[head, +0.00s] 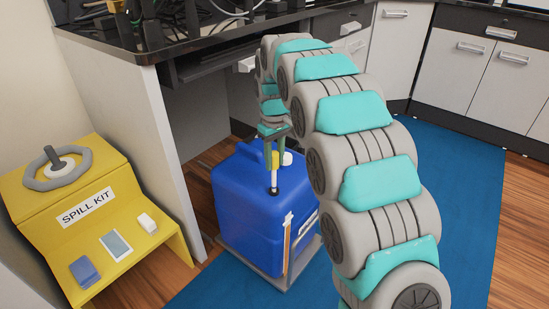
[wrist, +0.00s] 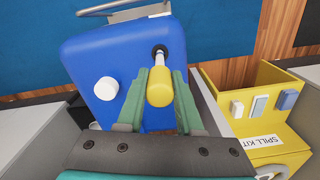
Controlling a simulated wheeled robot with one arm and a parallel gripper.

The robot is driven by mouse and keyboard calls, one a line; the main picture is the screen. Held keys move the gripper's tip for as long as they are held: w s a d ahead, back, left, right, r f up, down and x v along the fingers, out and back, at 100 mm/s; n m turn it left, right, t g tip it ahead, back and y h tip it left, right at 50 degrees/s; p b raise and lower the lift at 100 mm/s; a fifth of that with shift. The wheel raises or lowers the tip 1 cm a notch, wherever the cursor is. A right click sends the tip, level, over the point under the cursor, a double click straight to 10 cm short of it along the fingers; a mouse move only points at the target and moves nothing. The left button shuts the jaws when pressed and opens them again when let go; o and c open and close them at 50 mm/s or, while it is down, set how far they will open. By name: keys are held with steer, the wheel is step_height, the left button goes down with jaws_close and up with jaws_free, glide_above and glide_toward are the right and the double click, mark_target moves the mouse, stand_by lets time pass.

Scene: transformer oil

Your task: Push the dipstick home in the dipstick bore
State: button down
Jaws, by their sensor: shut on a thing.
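The dipstick has a yellow handle (wrist: 159,90) and a thin pale stem that shows in the head view (head: 274,177). My gripper (wrist: 158,85) has its green fingers shut on the handle, above the blue oil container (wrist: 95,48). In the head view my gripper (head: 273,145) points down over the container (head: 240,205). The stem runs to the black-rimmed dipstick bore (wrist: 160,48), which also shows in the head view (head: 273,192). The handle stands clear above the bore, with some stem exposed. How deep the tip sits is hidden.
A white cap (wrist: 105,89) is on the container top beside the dipstick. The container stands in a grey tray (head: 285,284) on a blue mat (head: 430,215). A yellow spill-kit box (head: 95,205) with a handwheel stands left. A black-topped bench (head: 160,50) is close behind.

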mark_target(274, 183)
steer(key=shift+f+b, duration=1.25)
steer(key=shift+f, duration=3.45)
steer(key=shift+c, duration=2.4)
jaws_free()
steer(key=shift+r, duration=0.15)
step_height(274, 183, up, 7)
steer(key=shift+f, duration=0.2)
steer(key=shift+r, duration=0.45)
